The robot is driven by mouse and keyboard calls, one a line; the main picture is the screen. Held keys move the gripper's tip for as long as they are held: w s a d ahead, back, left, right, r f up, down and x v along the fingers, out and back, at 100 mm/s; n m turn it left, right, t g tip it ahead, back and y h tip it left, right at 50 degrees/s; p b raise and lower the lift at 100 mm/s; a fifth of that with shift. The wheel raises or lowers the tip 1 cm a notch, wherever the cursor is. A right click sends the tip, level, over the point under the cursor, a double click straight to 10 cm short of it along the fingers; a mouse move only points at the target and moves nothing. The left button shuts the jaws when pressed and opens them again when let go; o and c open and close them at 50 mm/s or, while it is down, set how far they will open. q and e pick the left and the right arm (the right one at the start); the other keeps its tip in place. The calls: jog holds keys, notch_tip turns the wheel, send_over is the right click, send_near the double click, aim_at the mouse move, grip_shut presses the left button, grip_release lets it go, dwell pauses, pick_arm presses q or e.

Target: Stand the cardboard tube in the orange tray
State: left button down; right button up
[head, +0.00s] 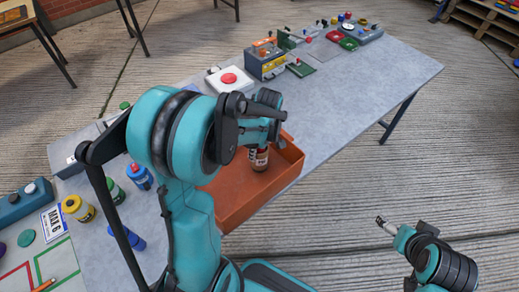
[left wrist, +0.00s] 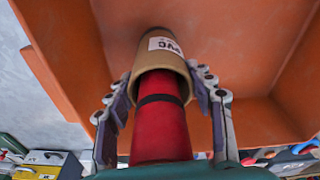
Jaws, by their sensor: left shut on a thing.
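The brown cardboard tube (head: 260,160) with a white label is inside the orange tray (head: 262,201). It also shows in the left wrist view (left wrist: 153,64), with the tray's orange floor and walls around it. A red cylinder (left wrist: 160,125) with a dark band fills the tube's near end. My left gripper (head: 262,147) is shut on the tube, one finger on each side. The tube looks roughly upright in the head view; I cannot tell whether it touches the tray floor. My right gripper (head: 382,222) is off the table at lower right, away from the tray; its finger state is unclear.
The grey table (head: 345,100) holds the tray at its near edge. A white box with a red button (head: 230,79) and a grey-yellow box (head: 266,66) lie beyond.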

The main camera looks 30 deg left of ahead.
pick_arm(q)
jog(key=c, duration=0.6)
grip_release()
jog(key=shift+f, duration=0.1)
jog(key=shift+r, duration=0.2)
jog(key=r+p, duration=0.1)
jog(key=r, duration=0.2)
jog(key=d+r+p, duration=0.1)
jog(key=r, duration=0.3)
jog(key=r+p, duration=0.2)
jog(key=r, duration=0.1)
jog(key=shift+d+r, duration=0.15)
jog(key=shift+r, duration=0.2)
jog(key=shift+s+d+r, duration=0.15)
jog(key=shift+r, duration=0.5)
jog(key=s+d+r+m+t, duration=0.2)
jog(key=s+d+m+t, duration=0.1)
jog(key=m, duration=0.5)
jog(key=s+d+r+m+t+h, duration=0.1)
jog(key=s+d+r+m+t, duration=0.1)
jog(key=s+d+m+t, duration=0.2)
jog(key=shift+s+d+r+m, duration=0.25)
jog(key=shift+s+d+m, duration=0.8)
jog(key=shift+s+m, duration=1.05)
